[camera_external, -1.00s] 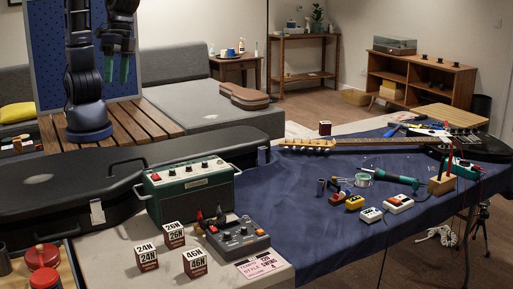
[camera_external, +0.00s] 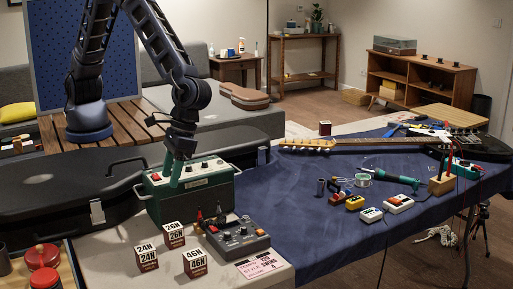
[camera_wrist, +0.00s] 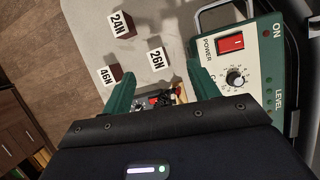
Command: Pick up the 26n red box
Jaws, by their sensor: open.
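The 26N box (camera_external: 174,241), white on top with dark red lower sides, stands on the grey table top between the 24N box (camera_external: 147,264) and the 46N box (camera_external: 195,270). In the wrist view its white top, marked 26N (camera_wrist: 157,59), lies ahead between my green fingertips. The 24N box (camera_wrist: 122,24) and 46N box (camera_wrist: 108,76) also show there. My gripper (camera_external: 172,181) is open and empty, pointing down in front of the green amplifier, above and behind the 26N box. Its two fingers (camera_wrist: 161,70) stand wide apart in the wrist view.
The green amplifier (camera_external: 190,193) with knobs and handles stands close behind the boxes. A grey pedal unit (camera_external: 238,240) and small dark-and-red items sit to the right. A tray with red-lidded jars (camera_external: 43,255) is at the left. Table room is clear left of the boxes.

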